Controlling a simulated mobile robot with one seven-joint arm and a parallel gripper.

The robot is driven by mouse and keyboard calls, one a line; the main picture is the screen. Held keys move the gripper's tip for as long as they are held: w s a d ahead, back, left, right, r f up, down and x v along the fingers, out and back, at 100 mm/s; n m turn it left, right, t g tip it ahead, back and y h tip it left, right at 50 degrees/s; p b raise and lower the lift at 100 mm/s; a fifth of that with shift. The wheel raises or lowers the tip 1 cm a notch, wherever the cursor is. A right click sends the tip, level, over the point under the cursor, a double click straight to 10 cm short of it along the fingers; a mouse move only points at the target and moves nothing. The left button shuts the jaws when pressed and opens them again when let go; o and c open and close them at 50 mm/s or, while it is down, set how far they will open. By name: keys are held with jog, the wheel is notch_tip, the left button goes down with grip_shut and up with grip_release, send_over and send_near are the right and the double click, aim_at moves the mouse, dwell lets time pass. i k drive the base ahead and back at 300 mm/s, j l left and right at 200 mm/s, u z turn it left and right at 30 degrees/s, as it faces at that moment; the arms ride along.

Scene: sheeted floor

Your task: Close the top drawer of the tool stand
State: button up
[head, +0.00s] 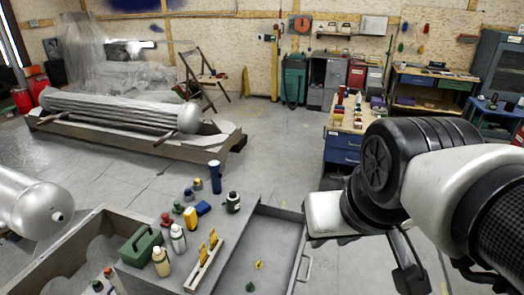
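The grey tool stand (140,278) is in the lower left and middle of the head view, cut off by the bottom edge. One drawer (262,232) is pulled out on its right side, with a bar handle (306,268) on its outer front. A small yellow piece (259,265) and a small green piece (250,287) lie inside it. My arm comes in from the right. My gripper (410,278) points down to the right of the drawer's handle, apart from it in the picture. Its fingers show only in part, so its opening is unclear.
On the stand are a green toolbox (141,247), bottles (178,238), a rack with yellow-handled tools (204,262) and a dark jar (233,202). A dark blue cylinder (215,177) stands at the back. A workbench with blue drawers (342,148) stands behind my arm. Floor beyond the drawer is clear.

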aim_at(275, 236)
jog(key=i+l+u, duration=0.25)
jog(key=l, duration=0.2)
jog(key=l+u, duration=0.25)
jog(key=l, duration=0.2)
jog(key=i+l+u, duration=0.1)
jog(key=l+u, duration=0.15)
jog(key=l, duration=0.3)
jog(key=l+z, duration=0.1)
jog(key=z, duration=0.3)
jog(key=l+z, duration=0.15)
jog(key=z, duration=0.2)
